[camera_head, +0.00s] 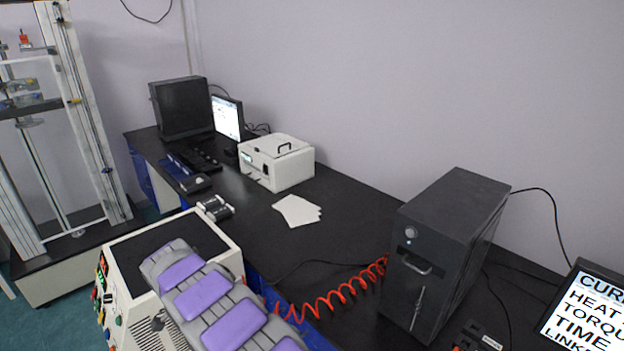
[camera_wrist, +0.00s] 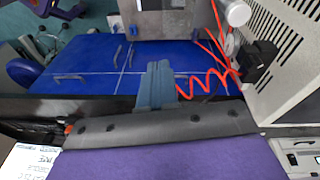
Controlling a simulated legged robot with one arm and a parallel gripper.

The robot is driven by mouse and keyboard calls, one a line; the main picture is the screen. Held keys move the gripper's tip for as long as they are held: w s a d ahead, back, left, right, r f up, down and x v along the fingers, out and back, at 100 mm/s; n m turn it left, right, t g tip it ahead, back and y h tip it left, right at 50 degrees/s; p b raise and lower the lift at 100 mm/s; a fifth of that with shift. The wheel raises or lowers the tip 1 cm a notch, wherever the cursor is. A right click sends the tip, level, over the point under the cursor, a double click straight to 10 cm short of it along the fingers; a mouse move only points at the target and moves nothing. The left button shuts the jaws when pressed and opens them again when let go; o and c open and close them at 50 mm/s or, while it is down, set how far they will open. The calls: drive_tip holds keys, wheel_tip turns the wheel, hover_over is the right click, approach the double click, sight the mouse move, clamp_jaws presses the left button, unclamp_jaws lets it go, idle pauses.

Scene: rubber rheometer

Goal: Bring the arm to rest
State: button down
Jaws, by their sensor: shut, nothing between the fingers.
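My arm (camera_head: 205,290), grey with purple pads, reaches up from the bottom of the head view over the white machine with a black top. My gripper (camera_wrist: 158,70) shows in the wrist view as two blue-grey fingers, shut together with nothing between them. In that view the fingers stand out in front of blue cabinet doors (camera_wrist: 85,55). The fingers cannot be made out in the head view.
The black bench (camera_head: 345,215) carries a white box (camera_head: 276,162), a black computer tower (camera_head: 445,250) and paper sheets (camera_head: 297,210). A red coiled hose (camera_head: 335,297) also shows in the wrist view (camera_wrist: 205,82). A white vented machine (camera_wrist: 285,60) stands close on the right.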

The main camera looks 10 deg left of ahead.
drive_tip(key=w+d+r+n, duration=0.1)
drive_tip(key=d+r, duration=0.5)
drive_tip(key=d, duration=0.3)
drive_tip(key=w+d+r, duration=0.1)
drive_tip(key=d+r, duration=0.4)
drive_tip(key=d, duration=0.5)
drive_tip(key=s+d+r+g, duration=0.1)
drive_tip(key=s+d+r, duration=0.2)
drive_tip(key=d, duration=0.3)
drive_tip(key=s+d+r, duration=0.2)
drive_tip(key=d+r, duration=0.1)
drive_tip(key=d, duration=0.3)
drive_tip(key=s+d+r+n+g, duration=0.1)
drive_tip(key=s+d+r+n, duration=0.2)
drive_tip(key=s+d, duration=1)
drive_tip(key=s+d+f+n+y, duration=0.1)
drive_tip(key=s, duration=0.7)
drive_tip(key=s+d+f+n+g, duration=0.1)
drive_tip(key=s, duration=0.7)
drive_tip(key=shift+n+y, duration=0.3)
drive_tip(key=shift+y, duration=0.1)
drive_tip(key=shift+s+d, duration=0.1)
